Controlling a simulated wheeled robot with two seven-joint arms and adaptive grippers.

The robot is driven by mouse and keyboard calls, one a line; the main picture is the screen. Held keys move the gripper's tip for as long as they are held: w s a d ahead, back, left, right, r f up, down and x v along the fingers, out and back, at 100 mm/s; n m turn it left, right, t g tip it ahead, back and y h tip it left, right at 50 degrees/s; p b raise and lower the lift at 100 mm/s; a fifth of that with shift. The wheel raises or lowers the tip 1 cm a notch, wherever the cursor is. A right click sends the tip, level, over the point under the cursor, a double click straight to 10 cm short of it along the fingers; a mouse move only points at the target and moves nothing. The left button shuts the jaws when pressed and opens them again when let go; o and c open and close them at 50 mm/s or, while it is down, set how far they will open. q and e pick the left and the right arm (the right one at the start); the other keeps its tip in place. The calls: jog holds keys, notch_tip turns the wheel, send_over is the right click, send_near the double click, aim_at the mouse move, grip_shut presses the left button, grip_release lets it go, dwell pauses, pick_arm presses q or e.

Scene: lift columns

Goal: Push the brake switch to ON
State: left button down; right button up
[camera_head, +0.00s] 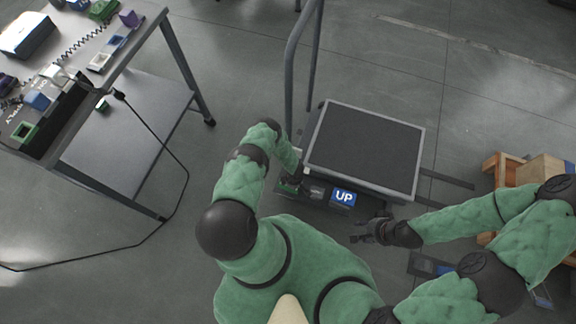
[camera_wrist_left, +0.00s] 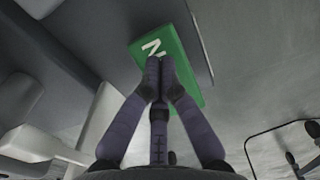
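The lift cart (camera_head: 416,165) has a dark platform in a pale frame, with a control strip along its near edge. A green plate (camera_head: 288,188) sits at the strip's left end. In the left wrist view the green plate (camera_wrist_left: 188,52) shows a white N; my fingers hide the rest of its lettering. My left gripper (camera_wrist_left: 159,72) has its fingertips together with nothing seen between them. They overlap the plate's near part; I cannot tell whether they touch it. My right gripper (camera_head: 363,231) is open and empty, just right of and below the strip.
A blue UP sign (camera_head: 343,197) is on the strip, right of the green plate. A grey upright handle (camera_head: 290,75) rises at the cart's left. A workbench (camera_head: 130,62) with devices and a trailing cable stands at left. Wooden crates (camera_head: 538,170) are at right.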

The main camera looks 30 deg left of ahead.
pick_arm(q)
notch_tip(320, 180, up, 7)
jog(key=p, duration=0.4)
jog(key=shift+p, duration=0.3)
dwell(0.6)
jog(key=d+r+m+h+p, duration=0.1)
jog(key=d+r+m, duration=0.3)
jog(key=r, duration=0.5)
jog(key=d+r+m+p, duration=0.1)
jog(key=d+r+m, duration=0.1)
jog(key=r+m, duration=0.6)
jog(key=s+d+r+m+h, duration=0.1)
jog(key=s+d+r+m, duration=0.2)
jog(key=r, duration=0.7)
jog(key=s+d+r+m+h, duration=0.2)
jog(key=s+d+r, duration=0.3)
jog(key=s+r, duration=0.3)
notch_tip(320, 180, up, 2)
jog(key=shift+d+r+m+p, duration=0.15)
jog(key=shift+d+m+p, duration=0.2)
jog(key=shift+m, duration=0.35)
